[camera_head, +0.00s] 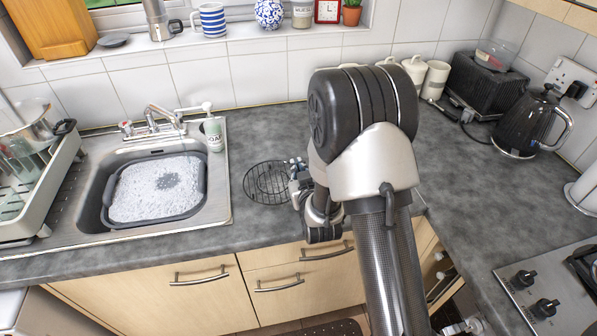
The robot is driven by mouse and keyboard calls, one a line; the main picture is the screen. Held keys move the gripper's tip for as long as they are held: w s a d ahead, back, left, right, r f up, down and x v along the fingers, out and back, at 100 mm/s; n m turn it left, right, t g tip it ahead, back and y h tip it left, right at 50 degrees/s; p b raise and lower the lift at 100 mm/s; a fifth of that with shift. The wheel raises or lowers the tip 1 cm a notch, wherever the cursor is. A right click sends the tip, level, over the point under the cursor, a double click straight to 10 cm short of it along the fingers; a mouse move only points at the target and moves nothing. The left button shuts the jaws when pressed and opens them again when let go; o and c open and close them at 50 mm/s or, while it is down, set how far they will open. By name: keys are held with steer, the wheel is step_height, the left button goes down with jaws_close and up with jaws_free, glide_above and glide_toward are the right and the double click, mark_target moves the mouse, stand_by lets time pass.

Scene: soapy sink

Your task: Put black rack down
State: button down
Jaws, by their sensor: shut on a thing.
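The black rack (265,183) is a round wire rack. It shows level, or nearly so, over the grey worktop between the sink and my arm. My gripper (294,172) is at the rack's right edge and is shut on it. My own wrist and arm hide part of the gripper and perhaps the rack's right edge. I cannot tell whether the rack touches the worktop or hangs just above it.
The sink with a grey basin (106,222) of suds is at left, a soap bottle (214,134) at its back corner. White mugs (436,80), a black toaster (487,88) and a kettle (527,124) stand at right. Worktop behind the rack is clear.

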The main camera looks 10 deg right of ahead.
steer(key=shift+r, duration=0.1)
steer(key=c, duration=2.2)
jaws_free()
steer(key=shift+c, duration=0.2)
steer(key=o, duration=0.4)
steer(key=shift+o, duration=0.2)
